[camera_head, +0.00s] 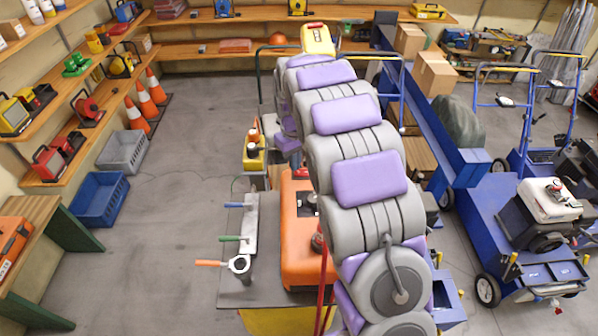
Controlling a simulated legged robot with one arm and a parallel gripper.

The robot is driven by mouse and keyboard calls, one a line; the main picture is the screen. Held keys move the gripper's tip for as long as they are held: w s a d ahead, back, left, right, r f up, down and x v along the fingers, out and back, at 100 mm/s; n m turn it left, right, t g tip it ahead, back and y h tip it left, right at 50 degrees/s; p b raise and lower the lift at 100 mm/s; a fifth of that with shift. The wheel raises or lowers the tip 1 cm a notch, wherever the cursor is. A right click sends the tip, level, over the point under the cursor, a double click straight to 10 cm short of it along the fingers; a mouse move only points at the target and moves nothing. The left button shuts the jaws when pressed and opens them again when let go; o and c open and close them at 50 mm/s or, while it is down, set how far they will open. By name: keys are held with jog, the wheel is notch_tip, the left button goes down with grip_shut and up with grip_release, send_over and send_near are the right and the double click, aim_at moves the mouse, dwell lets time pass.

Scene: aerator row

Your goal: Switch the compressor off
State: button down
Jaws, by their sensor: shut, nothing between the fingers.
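An orange machine body (298,232), which may be the compressor, stands close in front of me, on a grey surface. My grey and purple arm covers its right side. No switch on it can be made out. Left of it is a metal fitting (240,264) with blue, green and orange lever handles. A small yellow and black unit (253,160) with an orange top stands behind it. My arm reaches forward over the middle of the view, and its far end bends down behind its own links. My gripper is hidden there.
Blue wheeled machines (490,235) stand on the right. Cardboard boxes (434,75) are behind them. Shelves with tools line the left and back walls. A blue crate (100,200), a grey crate (123,151) and orange cones (155,87) stand at left. The floor at centre left is clear.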

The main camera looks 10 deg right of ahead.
jog(key=shift+d, duration=0.8)
jog(key=shift+a+f, duration=0.3)
jog(key=shift+a, duration=0.4)
jog(key=shift+d+f, duration=0.25)
jog(key=shift+d, duration=0.3)
